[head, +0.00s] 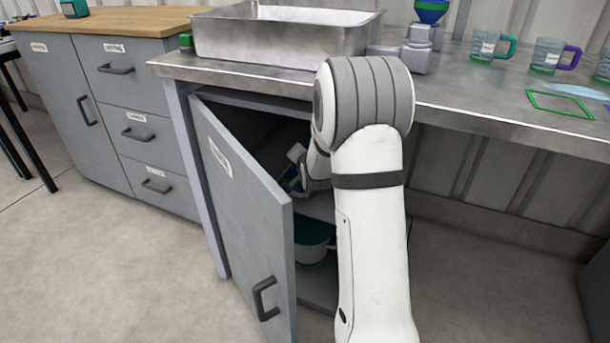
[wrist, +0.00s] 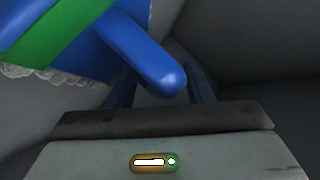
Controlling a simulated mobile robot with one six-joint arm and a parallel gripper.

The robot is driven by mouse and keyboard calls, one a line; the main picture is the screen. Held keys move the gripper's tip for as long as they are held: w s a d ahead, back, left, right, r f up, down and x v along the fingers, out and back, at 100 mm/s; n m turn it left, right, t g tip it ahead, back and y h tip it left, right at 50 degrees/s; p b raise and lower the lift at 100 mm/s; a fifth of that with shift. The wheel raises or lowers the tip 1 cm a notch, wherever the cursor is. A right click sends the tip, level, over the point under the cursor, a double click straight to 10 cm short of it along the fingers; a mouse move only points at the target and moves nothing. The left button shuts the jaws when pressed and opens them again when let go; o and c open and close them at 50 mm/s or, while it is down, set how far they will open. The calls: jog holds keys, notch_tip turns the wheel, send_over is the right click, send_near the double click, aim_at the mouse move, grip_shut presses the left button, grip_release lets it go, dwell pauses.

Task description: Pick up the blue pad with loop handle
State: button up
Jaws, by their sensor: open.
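The blue pad (wrist: 85,45) fills the upper left of the wrist view, with a green band and a pale fringed edge. Its blue loop handle (wrist: 145,58) reaches down toward my gripper (wrist: 160,84). My gripper is open, with one finger on each side of the handle's near end. I cannot tell whether either finger touches it. In the head view my arm reaches into the cabinet under the steel bench; a small blue patch shows by my wrist, and the pad is otherwise mostly hidden there.
The grey cabinet door (head: 240,215) stands open to the left of my arm. A green and white container (head: 312,243) sits lower in the cabinet. A steel tray (head: 280,35) and several mugs stand on the bench (head: 470,95).

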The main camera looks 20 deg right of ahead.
grip_shut()
dwell(0.5)
